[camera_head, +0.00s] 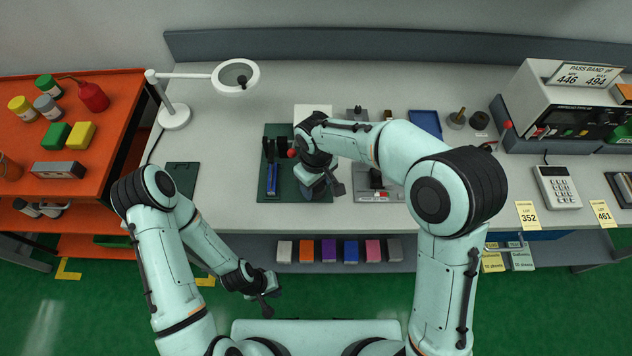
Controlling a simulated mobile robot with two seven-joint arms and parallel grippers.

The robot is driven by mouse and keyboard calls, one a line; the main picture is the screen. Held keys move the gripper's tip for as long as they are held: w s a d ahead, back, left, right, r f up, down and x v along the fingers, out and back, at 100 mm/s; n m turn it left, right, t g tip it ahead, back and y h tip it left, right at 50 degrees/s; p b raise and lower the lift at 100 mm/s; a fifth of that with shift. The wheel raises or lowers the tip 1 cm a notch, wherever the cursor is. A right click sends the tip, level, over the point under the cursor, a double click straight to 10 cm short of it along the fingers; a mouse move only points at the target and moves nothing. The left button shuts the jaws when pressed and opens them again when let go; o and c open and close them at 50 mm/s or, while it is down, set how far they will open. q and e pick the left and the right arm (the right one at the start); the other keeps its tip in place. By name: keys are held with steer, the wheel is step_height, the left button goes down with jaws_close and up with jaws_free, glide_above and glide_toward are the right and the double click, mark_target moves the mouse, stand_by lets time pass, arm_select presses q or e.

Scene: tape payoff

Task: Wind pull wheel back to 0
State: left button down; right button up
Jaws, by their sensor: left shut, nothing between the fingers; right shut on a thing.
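The tape payoff fixture stands on a dark green mat (268,190) on the grey bench, with a blue-and-black part (271,172) upright at its left. My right gripper (334,190) reaches down over the right part of this mat. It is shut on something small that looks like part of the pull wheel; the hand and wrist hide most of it. The wheel's scale and its 0 mark cannot be read here. My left gripper (268,303) is shut and empty, low in front of the bench, apart from everything on it.
A magnifier lamp (174,116) stands at the bench's left, near an orange shelf (105,120) with bottles. A blue tray (426,122) lies behind my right arm. A tester (560,100) and a calculator (558,187) stand at right.

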steer(key=o, duration=1)
steer(key=shift+o, duration=0.2)
steer(key=shift+r, duration=0.15)
arm_select(q)
steer(key=shift+w+r+p, duration=0.5)
steer(key=shift+w+r, duration=0.2)
steer(key=shift+w, duration=0.15)
arm_select(e)
step_height(320, 180, up, 13)
arm_select(q)
steer(key=shift+s, duration=0.1)
